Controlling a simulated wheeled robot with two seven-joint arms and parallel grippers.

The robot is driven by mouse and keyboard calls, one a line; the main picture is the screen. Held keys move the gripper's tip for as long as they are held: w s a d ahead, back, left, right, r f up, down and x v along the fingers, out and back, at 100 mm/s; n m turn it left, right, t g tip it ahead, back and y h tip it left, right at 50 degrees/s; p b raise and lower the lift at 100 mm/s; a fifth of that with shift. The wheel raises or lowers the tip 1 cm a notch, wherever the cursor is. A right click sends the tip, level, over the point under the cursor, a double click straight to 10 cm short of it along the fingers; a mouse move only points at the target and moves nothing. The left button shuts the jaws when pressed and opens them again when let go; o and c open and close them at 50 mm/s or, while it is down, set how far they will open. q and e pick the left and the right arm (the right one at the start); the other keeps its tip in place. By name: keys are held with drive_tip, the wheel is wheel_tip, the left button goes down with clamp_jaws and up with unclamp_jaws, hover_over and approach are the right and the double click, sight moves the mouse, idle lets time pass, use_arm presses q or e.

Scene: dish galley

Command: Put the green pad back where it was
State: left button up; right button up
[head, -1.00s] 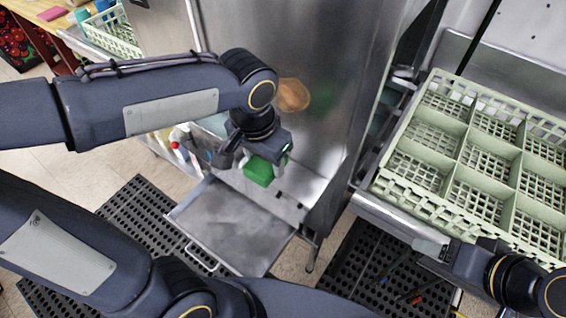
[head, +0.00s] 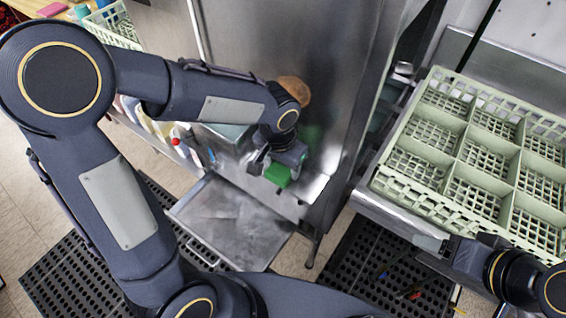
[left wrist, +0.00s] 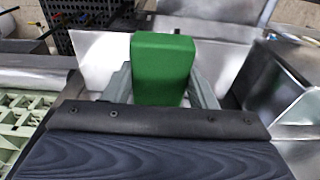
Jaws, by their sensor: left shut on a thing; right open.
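The green pad (head: 279,174) is a small block held in my left gripper (head: 277,170), close to the front of the steel cabinet (head: 270,60). In the left wrist view the pad (left wrist: 163,68) stands up between the two fingers, which are shut on it. A metal drawer or tray (head: 232,222) is pulled out below the pad at the cabinet's foot. My right gripper (head: 440,250) is open at the lower right, by the edge of the counter under the green rack; its fingers are partly hard to make out.
A pale green compartment rack (head: 378,180) sits on the steel counter at right. Several bottles (head: 165,130) stand on a shelf left of the cabinet. Black perforated mats (head: 345,275) cover parts of the floor. Another pale green crate (head: 112,28) is at the upper left.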

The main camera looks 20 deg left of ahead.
sight(279, 171)
use_arm(q)
drive_tip(key=shift+f, duration=0.15)
drive_tip(key=o, duration=1)
wheel_tip(279, 171, up, 12)
drive_tip(key=s, duration=0.1)
drive_tip(key=s+a+f+n+t+h, duration=0.1)
drive_tip(key=s+a+n+t, duration=0.1)
drive_tip(key=s, duration=0.5)
drive_tip(key=s+a+f+n+t+h, duration=0.1)
drive_tip(key=s+a+n+t+h, duration=0.1)
drive_tip(key=s+a, duration=0.5)
drive_tip(key=shift+s+f+n, duration=0.25)
drive_tip(key=shift+s+n, duration=0.35)
drive_tip(key=shift+n, duration=0.3)
drive_tip(key=shift+a, duration=0.1)
